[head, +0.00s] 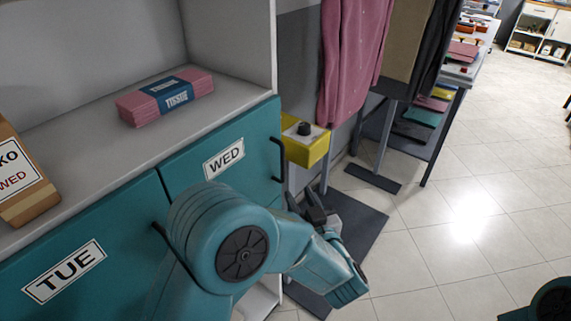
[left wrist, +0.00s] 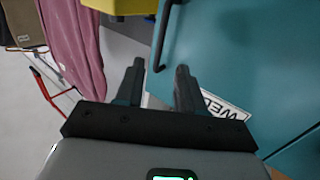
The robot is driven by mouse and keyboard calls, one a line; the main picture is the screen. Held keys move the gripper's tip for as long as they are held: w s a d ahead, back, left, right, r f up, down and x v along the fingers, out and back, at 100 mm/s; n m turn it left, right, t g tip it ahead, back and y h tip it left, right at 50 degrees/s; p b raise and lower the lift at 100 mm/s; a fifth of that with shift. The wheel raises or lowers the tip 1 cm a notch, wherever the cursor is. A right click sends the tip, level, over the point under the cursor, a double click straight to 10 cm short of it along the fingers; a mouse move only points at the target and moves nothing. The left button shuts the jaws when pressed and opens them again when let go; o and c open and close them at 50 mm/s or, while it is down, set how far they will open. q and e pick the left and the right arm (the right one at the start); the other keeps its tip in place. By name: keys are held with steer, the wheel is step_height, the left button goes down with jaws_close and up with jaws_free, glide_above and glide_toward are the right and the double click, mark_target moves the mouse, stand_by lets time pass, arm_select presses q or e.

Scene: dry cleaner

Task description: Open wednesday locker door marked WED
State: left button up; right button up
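The teal WED locker door (head: 252,143) looks shut, with a white WED label (head: 223,159) and a black bar handle (head: 281,160) at its right edge. In the left wrist view the door (left wrist: 240,60) fills the right side, with its handle (left wrist: 163,40) ahead of the fingers and the label (left wrist: 222,108) partly covered. My left gripper (head: 305,200) is near the door's right edge, below the handle in the head view. Its fingers (left wrist: 160,67) are apart, with the handle's near end close to the gap; contact cannot be told. My right gripper is not shown.
The TUE door (head: 110,240) adjoins on the left. A yellow box (head: 305,150) and a hanging pink shirt (head: 347,60) are just right of the locker. Tiled floor (head: 450,230) is clear further right.

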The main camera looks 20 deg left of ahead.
mark_target(283, 166)
arm_select(q)
steer(key=p+x, duration=0.2)
steer(key=x, duration=0.8)
steer(key=shift+a+r, duration=0.1)
steer(key=shift+a, duration=0.05)
steer(key=shift+w+a+r, duration=0.1)
steer(key=shift+w+a, duration=0.1)
steer(key=shift+w, duration=0.1)
jaws_close()
